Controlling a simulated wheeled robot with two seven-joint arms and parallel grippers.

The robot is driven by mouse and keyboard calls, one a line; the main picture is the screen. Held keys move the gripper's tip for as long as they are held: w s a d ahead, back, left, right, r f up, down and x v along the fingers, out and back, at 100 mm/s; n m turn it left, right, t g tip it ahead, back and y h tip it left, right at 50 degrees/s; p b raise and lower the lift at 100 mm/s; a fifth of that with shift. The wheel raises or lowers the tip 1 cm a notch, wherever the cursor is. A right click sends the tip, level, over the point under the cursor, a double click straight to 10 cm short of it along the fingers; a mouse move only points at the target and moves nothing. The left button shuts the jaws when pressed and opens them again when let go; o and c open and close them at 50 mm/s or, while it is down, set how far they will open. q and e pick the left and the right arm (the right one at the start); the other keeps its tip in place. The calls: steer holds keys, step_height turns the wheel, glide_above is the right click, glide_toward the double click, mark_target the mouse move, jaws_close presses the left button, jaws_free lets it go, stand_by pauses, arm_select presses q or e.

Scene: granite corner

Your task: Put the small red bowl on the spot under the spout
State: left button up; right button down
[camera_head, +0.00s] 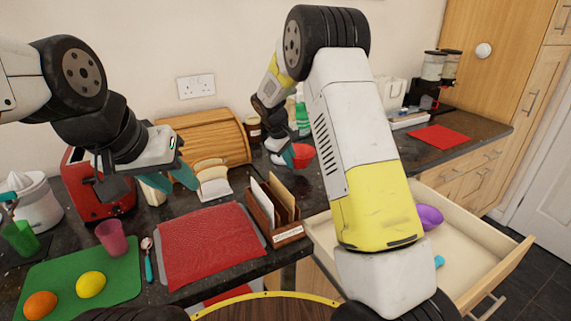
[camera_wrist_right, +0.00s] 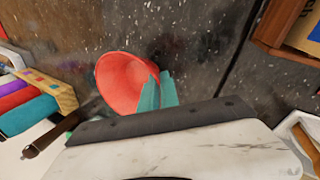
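The small red bowl (camera_head: 303,154) is at the back of the dark counter, right of the bread box. In the right wrist view the bowl (camera_wrist_right: 120,82) faces me with its open side and looks tilted. My right gripper (camera_head: 288,157) has its teal fingers (camera_wrist_right: 156,92) close together at the bowl's rim, and it appears shut on that rim. Whether the bowl touches the counter is hard to tell. Dispensers with clear hoppers (camera_head: 433,66) stand at the far right back; their spout and the spot below are not clear. My left gripper (camera_head: 145,184) is open and empty above the counter's left part.
A letter rack (camera_head: 288,234), toast rack (camera_head: 214,187) and bread box (camera_head: 208,136) stand near. A green bottle (camera_head: 302,112) is behind the bowl. An open drawer (camera_head: 470,245) holds a purple bowl (camera_head: 430,216). A red mat (camera_head: 442,137) lies on the right counter.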

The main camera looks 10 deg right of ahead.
mark_target(293, 177)
steer(key=shift+f, duration=1.7)
steer(key=c, duration=1.6)
jaws_free()
steer(key=shift+f, duration=0.15)
